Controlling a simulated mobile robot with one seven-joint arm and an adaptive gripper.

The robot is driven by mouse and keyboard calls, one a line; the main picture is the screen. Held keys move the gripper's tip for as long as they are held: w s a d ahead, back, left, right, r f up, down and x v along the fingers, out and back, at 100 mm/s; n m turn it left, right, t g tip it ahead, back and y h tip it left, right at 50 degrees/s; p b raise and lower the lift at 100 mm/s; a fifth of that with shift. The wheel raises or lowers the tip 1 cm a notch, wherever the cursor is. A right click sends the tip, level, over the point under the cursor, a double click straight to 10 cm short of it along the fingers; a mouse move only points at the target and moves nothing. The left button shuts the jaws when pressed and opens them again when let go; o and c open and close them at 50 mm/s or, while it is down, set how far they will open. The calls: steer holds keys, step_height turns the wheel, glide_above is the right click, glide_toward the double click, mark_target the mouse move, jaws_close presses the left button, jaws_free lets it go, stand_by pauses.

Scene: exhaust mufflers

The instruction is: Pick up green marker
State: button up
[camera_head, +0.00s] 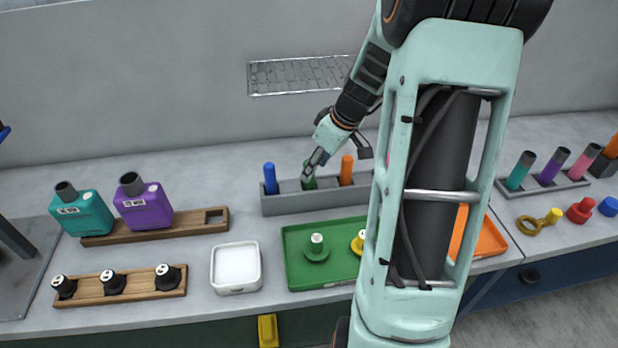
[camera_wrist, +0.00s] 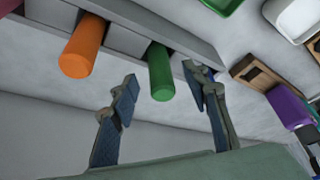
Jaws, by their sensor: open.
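The green marker (camera_wrist: 161,77) stands in the grey rack (camera_head: 275,205), between a blue marker (camera_head: 270,178) and an orange marker (camera_head: 346,169). In the head view the green marker (camera_head: 309,182) is partly hidden by my gripper (camera_head: 313,168). In the wrist view my gripper (camera_wrist: 163,88) is open. Its two fingers stand apart on either side of the green marker, with a clear gap to the left finger and less room at the right one. The orange marker (camera_wrist: 82,47) is outside the left finger.
A green tray (camera_head: 296,281) with a green and a yellow part lies in front of the rack. A white bin (camera_head: 236,268) and a wooden stand (camera_head: 196,229) with a purple muffler (camera_head: 143,205) are to the left. My arm hides the rack's right end.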

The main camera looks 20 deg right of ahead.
mark_target(309, 184)
steer(key=shift+w+p+x, duration=0.2)
steer(key=shift+p+x, duration=0.2)
steer(key=shift+x, duration=1.9)
steer(key=c, duration=1.2)
steer(key=shift+o, duration=0.2)
steer(key=shift+r, duration=0.1)
